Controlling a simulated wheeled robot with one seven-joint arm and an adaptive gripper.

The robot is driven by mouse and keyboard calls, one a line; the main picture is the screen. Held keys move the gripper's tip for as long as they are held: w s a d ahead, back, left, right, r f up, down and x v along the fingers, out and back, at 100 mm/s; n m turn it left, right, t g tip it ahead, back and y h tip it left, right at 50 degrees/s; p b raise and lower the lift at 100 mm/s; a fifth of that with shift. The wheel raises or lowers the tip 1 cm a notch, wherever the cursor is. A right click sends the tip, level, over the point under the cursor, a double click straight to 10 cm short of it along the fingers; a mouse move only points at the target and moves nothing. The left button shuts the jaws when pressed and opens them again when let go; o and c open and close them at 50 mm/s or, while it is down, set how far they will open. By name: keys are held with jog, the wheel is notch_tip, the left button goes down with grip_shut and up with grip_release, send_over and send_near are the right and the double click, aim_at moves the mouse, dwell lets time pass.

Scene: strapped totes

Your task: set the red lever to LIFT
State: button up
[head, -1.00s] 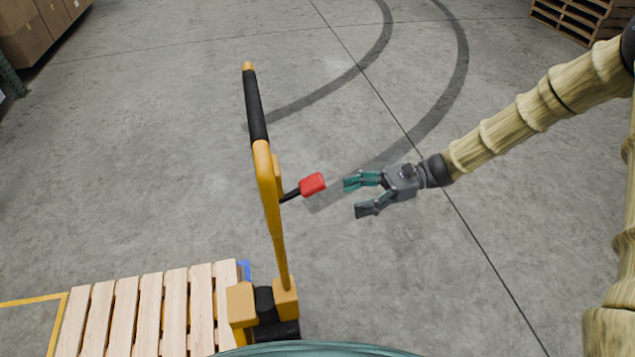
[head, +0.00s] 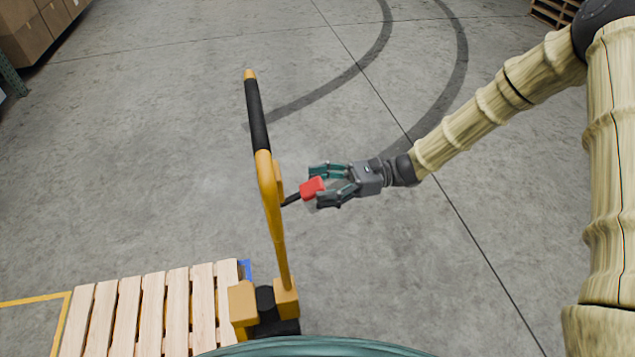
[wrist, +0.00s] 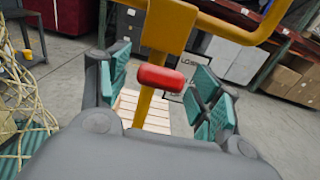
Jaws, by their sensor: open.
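The red lever (head: 312,189) sticks out to the right from the yellow pallet jack handle (head: 270,195) on a short dark stem. My gripper (head: 325,186) is open, with its teal-padded fingers on either side of the red lever knob. In the wrist view the red knob (wrist: 160,78) lies between the two spread fingers (wrist: 158,85), with a visible gap on both sides. Behind it are the yellow post and a plate with lettering (wrist: 196,62), which I cannot read fully. A translucent grey patch shows just below the knob in the head view.
A wooden pallet (head: 150,310) lies at the lower left by the jack's base (head: 262,305). Cardboard boxes (head: 45,30) stand at the upper left.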

jog(key=shift+s+a, duration=0.1)
jog(key=shift+a, duration=0.4)
grip_shut()
jog(key=f+b, duration=0.1)
jog(key=y+b, duration=0.1)
jog(key=shift+d+f+b, duration=0.2)
jog(key=shift+f+b, duration=0.15)
jog(key=shift+b, duration=0.05)
notch_tip(320, 180, down, 6)
jog(key=g+y+b, duration=0.2)
jog(key=y+b, duration=0.5)
jog(key=b, duration=0.6)
jog(key=shift+a, duration=0.25)
jog(key=shift+s+f, duration=0.1)
